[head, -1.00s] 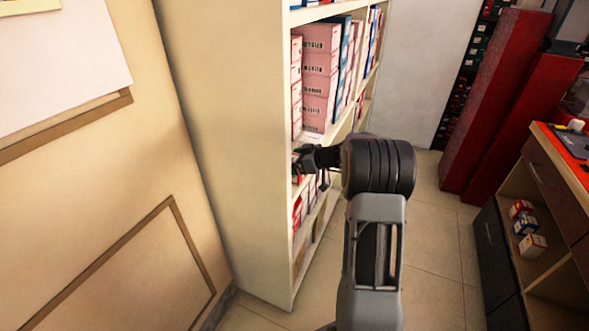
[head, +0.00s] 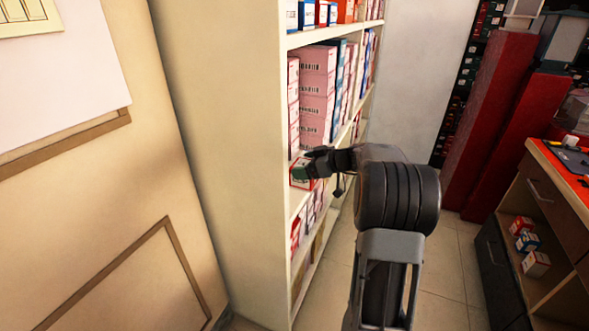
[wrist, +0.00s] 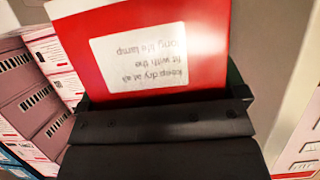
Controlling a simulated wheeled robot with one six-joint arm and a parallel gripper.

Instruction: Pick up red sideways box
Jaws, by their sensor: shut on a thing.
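A red box with a white printed label (wrist: 135,50) fills the upper middle of the wrist view, with the label's text upside down. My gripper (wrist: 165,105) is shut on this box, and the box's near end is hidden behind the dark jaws. In the head view the red and white box (head: 301,174) shows at the tip of my gripper (head: 306,166), at the front edge of the shelf unit, below the pink boxes. I cannot tell whether the box touches the shelf.
Stacked pink boxes (head: 316,92) fill the shelf just above my gripper. The white shelf unit's side panel (head: 225,150) stands to the left. A wooden counter (head: 540,190) with small boxes on its lower shelf stands at the right. Tiled floor (head: 450,265) is clear between them.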

